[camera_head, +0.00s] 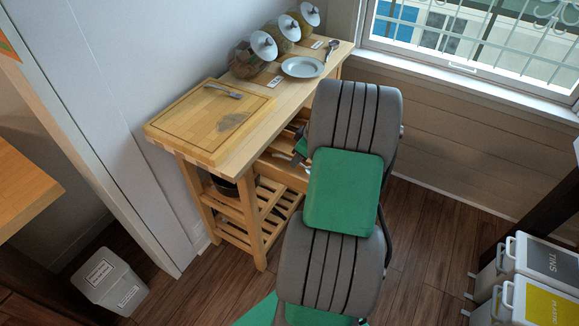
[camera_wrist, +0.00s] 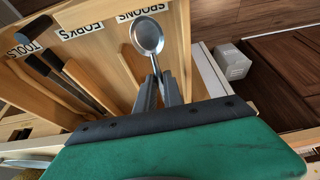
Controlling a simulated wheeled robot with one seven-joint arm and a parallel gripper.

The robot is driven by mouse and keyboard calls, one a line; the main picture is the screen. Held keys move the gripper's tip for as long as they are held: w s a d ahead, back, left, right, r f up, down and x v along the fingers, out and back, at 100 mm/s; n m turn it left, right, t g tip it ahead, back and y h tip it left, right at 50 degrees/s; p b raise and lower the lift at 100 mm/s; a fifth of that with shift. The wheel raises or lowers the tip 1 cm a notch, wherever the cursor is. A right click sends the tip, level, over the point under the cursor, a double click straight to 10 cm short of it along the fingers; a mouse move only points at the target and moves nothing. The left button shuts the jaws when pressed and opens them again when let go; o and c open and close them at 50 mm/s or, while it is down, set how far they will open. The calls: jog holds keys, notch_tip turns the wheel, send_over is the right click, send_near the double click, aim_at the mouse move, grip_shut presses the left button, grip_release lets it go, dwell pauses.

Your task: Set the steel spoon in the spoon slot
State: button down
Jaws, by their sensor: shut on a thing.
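My gripper (camera_wrist: 157,88) is shut on the steel spoon (camera_wrist: 148,37), with the handle between the fingers and the bowl pointing away toward the SPOONS label. In the wrist view the spoon is over the spoon slot (camera_wrist: 122,34), at the right side of the open drawer; its exact height above the slot floor cannot be told. The labels SPOONS, FORKS and TOOLS run along the drawer's far wall. In the head view the drawer (camera_head: 281,173) is pulled out under the trolley top, and my arm hides most of the gripper and the spoon.
Dark-handled utensils (camera_wrist: 60,80) lie in the drawer left of the spoon slot. The trolley top holds a cutting board (camera_head: 190,125) with a fork (camera_head: 222,90), a plate (camera_head: 302,67), another spoon (camera_head: 332,47) and several lidded jars (camera_head: 250,60). A bin (camera_head: 108,282) stands on the floor.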

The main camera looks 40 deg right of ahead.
aim_at(290, 171)
jog(key=b+x, duration=0.1)
jog(key=x, duration=0.2)
jog(key=b+x, duration=0.1)
jog(key=x, duration=0.1)
jog(key=shift+s+d+f+b, duration=0.1)
jog(key=shift+d+f+b, duration=0.2)
jog(key=shift+d, duration=0.1)
jog(key=shift+s+r, duration=0.2)
jog(key=shift+r, duration=0.15)
jog(key=shift+f, duration=0.3)
jog(key=c, duration=1.5)
grip_release()
